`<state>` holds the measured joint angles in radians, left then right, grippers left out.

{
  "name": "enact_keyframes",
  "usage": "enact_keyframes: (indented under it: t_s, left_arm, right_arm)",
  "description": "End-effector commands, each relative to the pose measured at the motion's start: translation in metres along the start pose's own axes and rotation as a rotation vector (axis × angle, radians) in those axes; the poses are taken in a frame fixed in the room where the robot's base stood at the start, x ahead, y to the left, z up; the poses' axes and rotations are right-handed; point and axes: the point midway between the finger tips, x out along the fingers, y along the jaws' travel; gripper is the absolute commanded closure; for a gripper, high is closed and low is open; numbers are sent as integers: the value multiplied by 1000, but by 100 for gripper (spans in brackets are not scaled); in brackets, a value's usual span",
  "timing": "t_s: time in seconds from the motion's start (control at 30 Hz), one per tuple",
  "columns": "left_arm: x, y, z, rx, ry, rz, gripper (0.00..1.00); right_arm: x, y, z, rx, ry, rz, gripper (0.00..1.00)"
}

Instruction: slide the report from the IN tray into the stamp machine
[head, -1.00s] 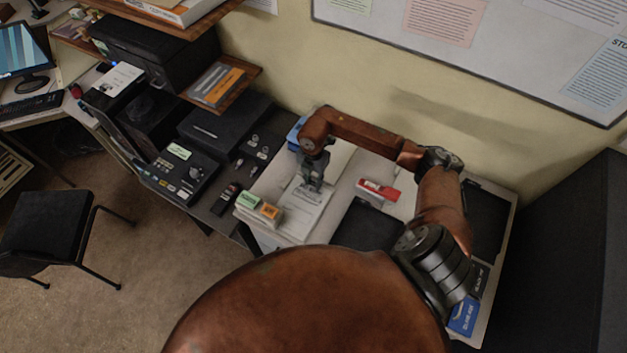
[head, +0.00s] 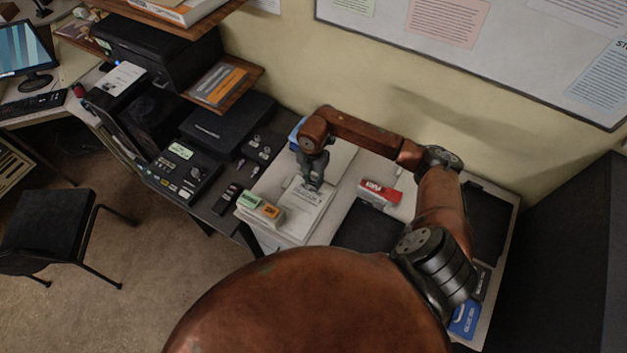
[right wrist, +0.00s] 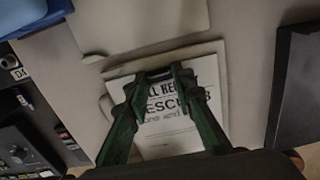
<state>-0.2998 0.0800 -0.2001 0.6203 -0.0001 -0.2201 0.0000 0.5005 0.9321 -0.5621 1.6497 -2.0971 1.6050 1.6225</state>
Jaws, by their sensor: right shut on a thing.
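The report (head: 304,208) is a white printed sheet lying on the desk at the end of my right arm. It also shows in the right wrist view (right wrist: 165,135), with large dark lettering partly covered by my fingers. My right gripper (head: 313,184) is shut on its far edge; its fingers (right wrist: 158,76) reach over the sheet in the right wrist view. I cannot pick out the IN tray's walls around the sheet. A pale flat panel (right wrist: 140,22) lies just beyond the sheet; I cannot tell whether it belongs to the stamp machine. My left gripper is not in view.
Green and orange boxes (head: 259,208) stand left of the report. A red and white box (head: 380,192) and a dark flat pad (head: 368,228) lie to its right. A blue object (head: 297,131) is behind my gripper. Dark console equipment (head: 183,172) fills the left side.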

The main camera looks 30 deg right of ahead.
Motion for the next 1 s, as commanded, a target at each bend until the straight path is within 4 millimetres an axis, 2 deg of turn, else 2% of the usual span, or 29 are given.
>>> enact_keyframes:
  t_s: [0.13,0.17,0.4,0.63,0.9,1.0]
  left_arm:
    - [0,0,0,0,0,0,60]
    - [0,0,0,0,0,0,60]
    - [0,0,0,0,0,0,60]
    - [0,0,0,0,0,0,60]
    - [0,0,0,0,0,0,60]
    - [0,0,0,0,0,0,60]
  right_arm:
    - [-1,3,0,1,-1,8,99]
    - [-1,3,0,1,-1,8,76]
    - [-1,2,0,0,-1,6,60]
    - [-1,1,0,0,-1,4,57]
    - [0,1,0,0,-1,3,39]
    - [0,1,0,0,-1,3,37]
